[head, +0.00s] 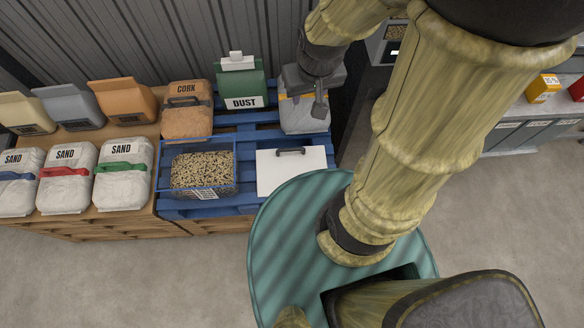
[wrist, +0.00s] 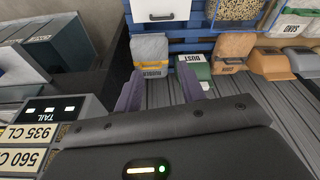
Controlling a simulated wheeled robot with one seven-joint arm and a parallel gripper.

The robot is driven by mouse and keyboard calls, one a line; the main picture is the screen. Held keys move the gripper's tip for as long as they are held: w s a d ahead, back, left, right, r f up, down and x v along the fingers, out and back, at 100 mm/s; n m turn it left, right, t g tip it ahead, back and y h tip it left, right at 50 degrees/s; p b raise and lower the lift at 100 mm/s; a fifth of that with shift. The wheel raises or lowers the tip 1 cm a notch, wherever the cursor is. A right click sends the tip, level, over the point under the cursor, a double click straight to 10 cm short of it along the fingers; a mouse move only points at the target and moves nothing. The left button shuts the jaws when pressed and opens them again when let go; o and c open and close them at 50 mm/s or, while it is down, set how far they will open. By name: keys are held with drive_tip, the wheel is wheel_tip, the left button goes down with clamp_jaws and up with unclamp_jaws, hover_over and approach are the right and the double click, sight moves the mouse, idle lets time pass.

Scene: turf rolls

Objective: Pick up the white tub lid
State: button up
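The white tub lid (head: 290,178) is a flat white panel with a dark bar handle on its top. It lies on the blue pallet, right of the open blue-edged tub of pellets (head: 203,170). In the wrist view the lid (wrist: 175,8) is cut off by the top edge, with its handle showing. My gripper (head: 320,108) is beyond the lid in the head view, in front of the grey-and-yellow bag, and does not touch the lid. In the wrist view its two fingers (wrist: 162,88) stand apart with nothing between them.
White SAND bags (head: 122,172) stand to the left. A corrugated wall (head: 130,40) is behind. Grey bins (wrist: 60,45) show in the wrist view.

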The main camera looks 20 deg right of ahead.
drive_tip(key=w+d+f+m+g+y+b, duration=0.25)
drive_tip(key=f+m+b, duration=0.2)
drive_tip(key=f, duration=0.45)
drive_tip(key=w+d+f+m+g+y+b, duration=0.1)
drive_tip(key=w+d+f+m+b, duration=0.2)
drive_tip(key=f+b, duration=0.4)
drive_tip(key=w+d+f+m+g+y+b, duration=0.1)
drive_tip(key=d+f+m+g+y+b, duration=0.25)
drive_tip(key=f, duration=0.65)
drive_tip(key=m+t+y+b, duration=0.6)
drive_tip(key=m+b, duration=0.2)
drive_tip(key=m, duration=0.3)
approach(301, 148)
drive_tip(key=v, duration=0.3)
drive_tip(key=f+v, duration=0.1)
drive_tip(key=v, duration=0.1)
drive_tip(key=shift+w+d, duration=0.25)
drive_tip(key=shift+d, duration=0.1)
drive_tip(key=x, duration=0.8)
drive_tip(key=b+x, duration=0.1)
drive_tip(key=x, duration=0.3)
drive_tip(key=shift+s+a+r, duration=0.15)
drive_tip(key=shift+a+r, duration=0.1)
drive_tip(key=shift+a+f+y, duration=0.1)
drive_tip(key=shift+a+y, duration=0.15)
drive_tip(key=shift+y, duration=0.05)
drive_tip(key=b+x, duration=0.1)
drive_tip(key=x, duration=0.3)
drive_tip(key=shift+a, duration=0.35)
